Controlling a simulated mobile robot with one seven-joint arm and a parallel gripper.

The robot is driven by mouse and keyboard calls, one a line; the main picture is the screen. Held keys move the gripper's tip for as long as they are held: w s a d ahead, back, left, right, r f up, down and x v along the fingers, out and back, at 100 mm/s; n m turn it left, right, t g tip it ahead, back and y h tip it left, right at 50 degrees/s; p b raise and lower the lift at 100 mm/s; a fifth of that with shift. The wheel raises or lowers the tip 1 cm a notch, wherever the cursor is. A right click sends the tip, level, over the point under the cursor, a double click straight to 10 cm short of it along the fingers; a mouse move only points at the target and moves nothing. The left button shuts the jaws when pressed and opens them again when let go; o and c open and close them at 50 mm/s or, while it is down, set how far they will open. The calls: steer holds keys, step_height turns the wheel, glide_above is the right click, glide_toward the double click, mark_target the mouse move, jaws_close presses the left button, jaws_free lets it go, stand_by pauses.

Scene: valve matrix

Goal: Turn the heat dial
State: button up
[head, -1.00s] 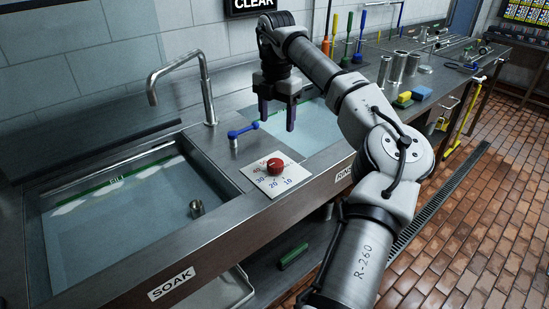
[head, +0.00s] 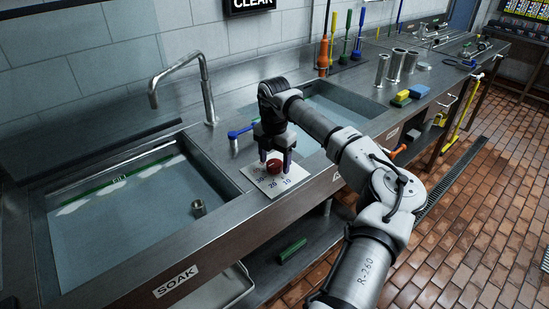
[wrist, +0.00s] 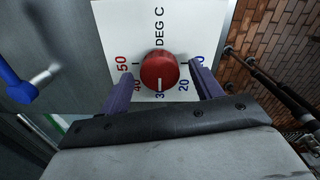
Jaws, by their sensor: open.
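The heat dial is a red round knob (head: 274,166) on a white plate (head: 269,187) marked with numbers, set on the steel counter between the two sinks. In the wrist view the red knob (wrist: 160,71) sits between my two fingers, and its pale pointer line is by the 30. The plate (wrist: 178,17) reads DEG C. My gripper (head: 275,168) is over the dial with its fingers pointing down. In the wrist view my gripper (wrist: 160,85) is open, with a visible gap on each side of the knob. Contact with the plate cannot be told.
A blue lever (head: 241,131) stands close behind the dial; it also shows in the wrist view (wrist: 20,88). The soak sink (head: 50,240) holds water and a metal cup (head: 198,208). A curved tap (head: 182,72) rises behind.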

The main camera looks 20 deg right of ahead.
steer(key=c, duration=1)
steer(key=shift+o, duration=0.2)
steer(key=shift+n, duration=0.4)
steer(key=n+b, duration=0.1)
steer(key=n, duration=0.1)
steer(key=shift+n+b, duration=0.4)
steer(key=n+b, duration=0.1)
steer(key=n, duration=0.3)
steer(key=shift+n, duration=0.3)
steer(key=n, duration=0.4)
steer(key=shift+n, duration=0.3)
steer(key=shift+r+n+b, duration=0.1)
steer(key=shift+n+b, duration=0.2)
steer(key=shift+n, duration=1.9)
